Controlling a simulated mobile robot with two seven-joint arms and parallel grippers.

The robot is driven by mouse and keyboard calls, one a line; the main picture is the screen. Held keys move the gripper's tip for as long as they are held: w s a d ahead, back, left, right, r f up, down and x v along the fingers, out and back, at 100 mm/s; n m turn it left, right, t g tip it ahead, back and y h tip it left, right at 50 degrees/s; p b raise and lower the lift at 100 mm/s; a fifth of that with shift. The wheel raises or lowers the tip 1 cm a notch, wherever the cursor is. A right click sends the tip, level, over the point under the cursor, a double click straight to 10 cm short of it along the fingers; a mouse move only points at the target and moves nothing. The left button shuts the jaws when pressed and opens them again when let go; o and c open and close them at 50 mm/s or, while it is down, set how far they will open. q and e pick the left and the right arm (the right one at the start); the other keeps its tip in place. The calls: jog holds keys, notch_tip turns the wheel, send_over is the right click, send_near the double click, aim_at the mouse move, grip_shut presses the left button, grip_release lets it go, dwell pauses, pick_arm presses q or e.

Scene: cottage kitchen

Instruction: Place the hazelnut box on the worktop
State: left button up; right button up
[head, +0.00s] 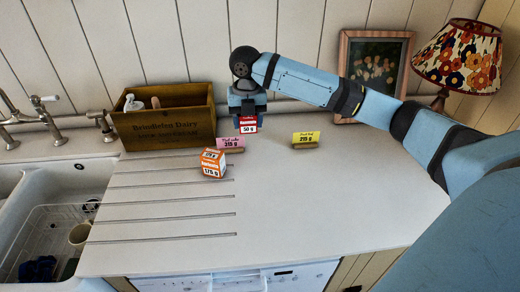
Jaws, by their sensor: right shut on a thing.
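My right gripper (248,112) points down at the back of the worktop (310,200), near the wall. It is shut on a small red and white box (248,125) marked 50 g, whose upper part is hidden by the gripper. An orange and white box (212,163) marked 175 g stands on the worktop, nearer the front and to the left. The product names on both boxes are too small to read, so I cannot tell which is the hazelnut box. I cannot tell whether the held box touches the worktop. My left gripper is out of view.
A pink card (231,143) and a yellow card (306,138) stand in small holders. A wooden dairy crate (168,130) stands at the back left, beside the sink (45,190) and taps. A picture frame (343,60) and a floral lamp (460,55) are at the back right. The front right worktop is clear.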

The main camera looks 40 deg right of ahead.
aim_at(248, 133)
notch_tip(248, 133, down, 16)
jog(key=shift+f, duration=0.1)
dwell(0.4)
jog(key=o, duration=0.9)
jog(key=shift+f, duration=0.1)
notch_tip(248, 133, up, 12)
jog(key=shift+r, duration=0.15)
jog(key=shift+s, duration=0.1)
